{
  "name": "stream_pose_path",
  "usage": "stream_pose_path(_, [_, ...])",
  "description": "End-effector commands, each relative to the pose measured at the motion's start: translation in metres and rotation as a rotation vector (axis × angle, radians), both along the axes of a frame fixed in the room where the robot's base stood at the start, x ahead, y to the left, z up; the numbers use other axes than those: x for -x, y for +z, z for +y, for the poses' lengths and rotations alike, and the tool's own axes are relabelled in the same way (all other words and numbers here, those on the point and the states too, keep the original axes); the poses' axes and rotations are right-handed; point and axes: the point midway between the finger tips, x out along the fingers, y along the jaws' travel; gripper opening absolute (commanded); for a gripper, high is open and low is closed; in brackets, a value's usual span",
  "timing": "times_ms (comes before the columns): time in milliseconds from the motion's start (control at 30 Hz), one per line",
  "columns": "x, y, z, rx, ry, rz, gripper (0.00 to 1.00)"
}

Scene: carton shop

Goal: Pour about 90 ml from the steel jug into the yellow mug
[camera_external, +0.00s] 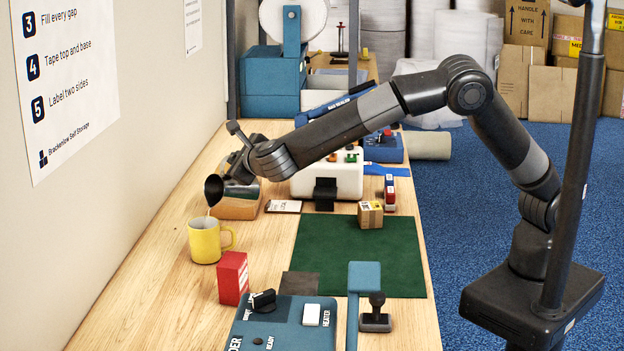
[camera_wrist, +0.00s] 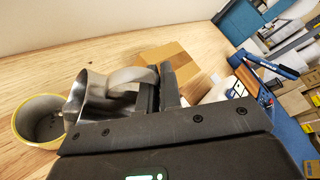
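The steel jug (camera_external: 247,190) is tilted steeply, its dark mouth facing left above the yellow mug (camera_external: 206,240). A thin pale stream seems to run from its lip towards the mug. My gripper (camera_external: 243,168) is shut on the jug's handle and holds the jug in the air. In the wrist view the jug (camera_wrist: 92,95) lies tipped over beside the fingers (camera_wrist: 160,88), with its lip at the mug's right rim. The mug (camera_wrist: 38,122) stands upright on the bench; its inside looks greyish and the liquid level is hard to tell.
A small cardboard carton (camera_external: 235,208) lies on the bench just below and behind the jug. A red box (camera_external: 233,277) stands in front of the mug. A green mat (camera_external: 370,255) with a small taped carton (camera_external: 370,214) lies to the right. The wall is close on the left.

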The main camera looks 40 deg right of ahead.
Motion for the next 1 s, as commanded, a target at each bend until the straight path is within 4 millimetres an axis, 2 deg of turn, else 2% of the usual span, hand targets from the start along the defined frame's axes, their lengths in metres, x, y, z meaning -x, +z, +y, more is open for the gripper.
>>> stream_pose_path(733, [0.003, 0.008, 0.016, 0.086, 0.000, -0.015, 0.00])
stream_pose_path(1000, [0.003, 0.010, 0.016, 0.106, 0.001, -0.019, 0.00])
